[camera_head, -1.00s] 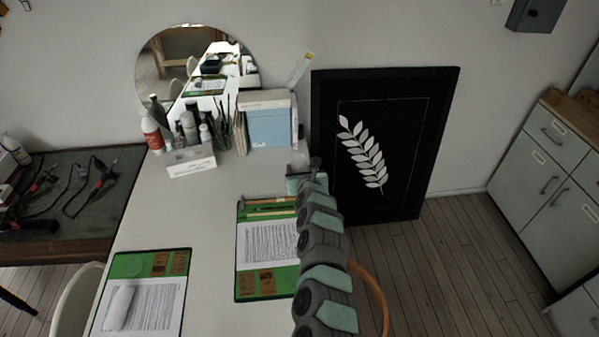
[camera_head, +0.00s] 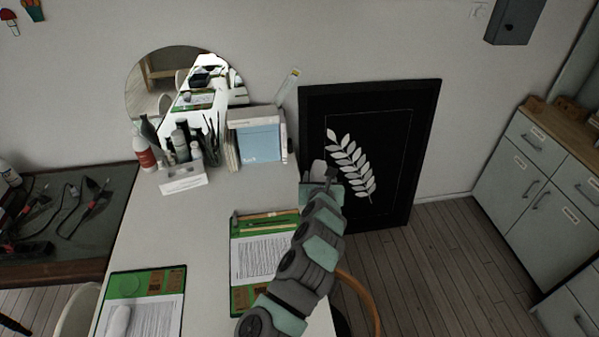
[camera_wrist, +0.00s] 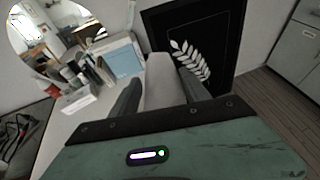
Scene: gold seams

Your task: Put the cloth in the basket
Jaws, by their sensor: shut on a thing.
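My gripper (camera_head: 321,188) is at the far right side of the white table, in front of the black framed picture. In the wrist view my gripper (camera_wrist: 160,88) has its two dark fingers shut on a pale grey, rolled thing, which looks like the cloth (camera_wrist: 164,74). The cloth's pale end (camera_head: 318,169) shows just beyond my gripper in the head view. It is held up, apart from the picture as far as I can tell. No basket can be made out in these frames.
Bottles (camera_head: 145,155), a blue box (camera_head: 258,146) and a round mirror (camera_head: 150,85) stand at the back. Floor (camera_head: 440,255) is open before the drawers (camera_head: 540,185).

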